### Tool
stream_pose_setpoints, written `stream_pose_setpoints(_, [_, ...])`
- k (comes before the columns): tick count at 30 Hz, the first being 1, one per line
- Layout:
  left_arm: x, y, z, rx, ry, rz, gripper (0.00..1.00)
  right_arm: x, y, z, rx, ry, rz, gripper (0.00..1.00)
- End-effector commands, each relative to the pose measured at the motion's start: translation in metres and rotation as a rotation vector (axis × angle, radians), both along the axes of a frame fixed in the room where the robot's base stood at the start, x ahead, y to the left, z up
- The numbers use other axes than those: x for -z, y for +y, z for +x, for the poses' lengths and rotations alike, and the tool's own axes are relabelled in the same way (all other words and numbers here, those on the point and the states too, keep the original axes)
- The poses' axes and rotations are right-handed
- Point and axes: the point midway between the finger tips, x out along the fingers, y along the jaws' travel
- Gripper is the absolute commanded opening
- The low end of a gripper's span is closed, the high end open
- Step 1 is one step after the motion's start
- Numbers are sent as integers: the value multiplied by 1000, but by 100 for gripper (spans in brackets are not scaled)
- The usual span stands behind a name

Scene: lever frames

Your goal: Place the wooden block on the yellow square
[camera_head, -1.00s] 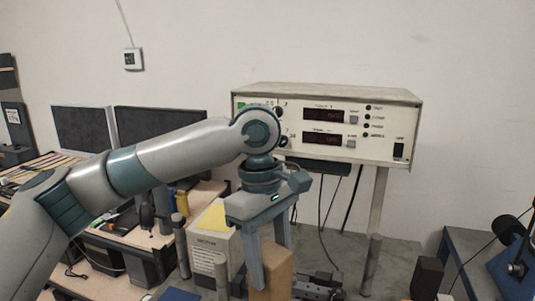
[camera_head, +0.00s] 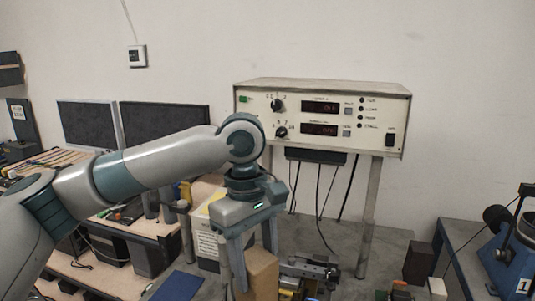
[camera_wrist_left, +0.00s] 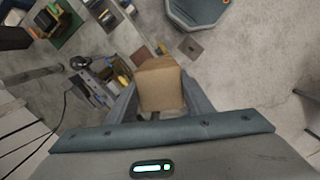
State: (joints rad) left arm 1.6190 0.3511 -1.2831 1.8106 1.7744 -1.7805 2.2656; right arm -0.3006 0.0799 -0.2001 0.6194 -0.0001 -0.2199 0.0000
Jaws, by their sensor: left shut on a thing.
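The wooden block (camera_head: 264,274) is a tan brown block low in the middle of the head view, with its lower end cut off by the frame. My left gripper (camera_head: 254,268) points down and is shut on it. In the left wrist view the block (camera_wrist_left: 160,85) sits between the two fingers of my left gripper (camera_wrist_left: 157,98). I cannot make out the yellow square for certain. My right gripper is not in view.
A dark metal fixture (camera_head: 308,270) stands right of the block on the grey table (camera_head: 345,243). A white instrument (camera_head: 320,115) on posts is behind. A blue flat item (camera_head: 178,286) lies at the left. A blue machine (camera_head: 510,258) stands at the far right.

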Motion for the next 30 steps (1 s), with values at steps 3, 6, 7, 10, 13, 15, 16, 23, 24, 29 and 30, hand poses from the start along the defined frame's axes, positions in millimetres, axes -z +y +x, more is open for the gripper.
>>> stream_pose_setpoints(3, [12,14,3,50,-6,2,0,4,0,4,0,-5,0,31])
stream_pose_setpoints(6, [23,29,4,105,-10,6,0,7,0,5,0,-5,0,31])
stream_pose_setpoints(7, [28,34,5,123,-11,7,0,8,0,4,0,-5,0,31])
stream_pose_setpoints(10, [43,52,6,196,-13,10,0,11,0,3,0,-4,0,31])
stream_pose_setpoints(13, [65,78,5,293,-12,14,0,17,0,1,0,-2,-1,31])
stream_pose_setpoints(15, [81,98,3,375,-13,15,0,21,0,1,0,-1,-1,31])
stream_pose_setpoints(16, [88,106,2,409,-12,15,0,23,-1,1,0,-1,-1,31])
stream_pose_setpoints(23, [130,159,-11,639,3,9,0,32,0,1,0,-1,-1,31])
stream_pose_setpoints(24, [135,165,-13,668,4,7,0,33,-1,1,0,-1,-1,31])
stream_pose_setpoints(29, [146,180,-19,741,10,1,0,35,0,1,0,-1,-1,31])
stream_pose_setpoints(30, [147,181,-19,753,11,0,0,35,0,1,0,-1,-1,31])
